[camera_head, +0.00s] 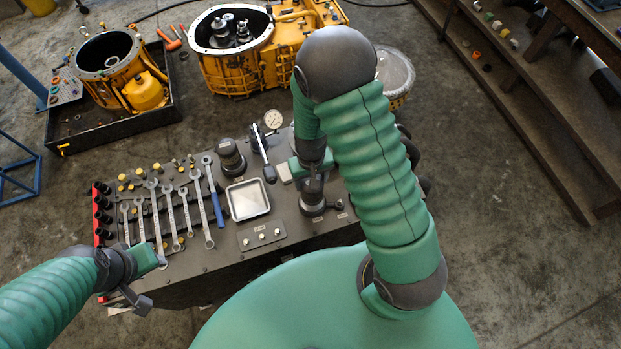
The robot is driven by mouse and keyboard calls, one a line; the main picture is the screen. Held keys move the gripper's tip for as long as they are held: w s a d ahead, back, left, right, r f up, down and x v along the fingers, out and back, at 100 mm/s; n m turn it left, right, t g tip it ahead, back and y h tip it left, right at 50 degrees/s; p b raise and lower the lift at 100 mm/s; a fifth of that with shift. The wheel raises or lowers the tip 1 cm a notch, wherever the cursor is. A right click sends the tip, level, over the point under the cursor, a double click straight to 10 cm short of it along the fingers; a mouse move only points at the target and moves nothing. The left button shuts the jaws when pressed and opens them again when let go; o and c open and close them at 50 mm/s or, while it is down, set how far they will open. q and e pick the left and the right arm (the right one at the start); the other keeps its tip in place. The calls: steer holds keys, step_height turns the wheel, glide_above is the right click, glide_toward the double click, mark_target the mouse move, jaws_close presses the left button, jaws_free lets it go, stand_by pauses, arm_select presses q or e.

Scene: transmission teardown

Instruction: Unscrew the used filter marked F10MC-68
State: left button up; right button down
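A dark round filter-like part (312,203) stands on the workbench right of centre; no marking on it is readable. My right gripper (312,182) points down at its top, and the arm partly hides it. I cannot tell whether the fingers are closed around it. A second dark cylindrical part (231,158) stands upright on the bench to the left, apart from both grippers. My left gripper (126,300) is off the front left edge of the bench, with nothing visible in it; its finger opening is unclear.
The workbench (210,258) holds several wrenches (160,215), a square metal tray (248,199), a blue-handled tool (216,205) and a gauge (273,119). Yellow transmission housings (240,75) stand behind it. Dark sockets line the left edge.

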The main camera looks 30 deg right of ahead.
steer(key=shift+r, duration=0.1)
step_height(320, 180, up, 6)
steer(key=p, duration=0.5)
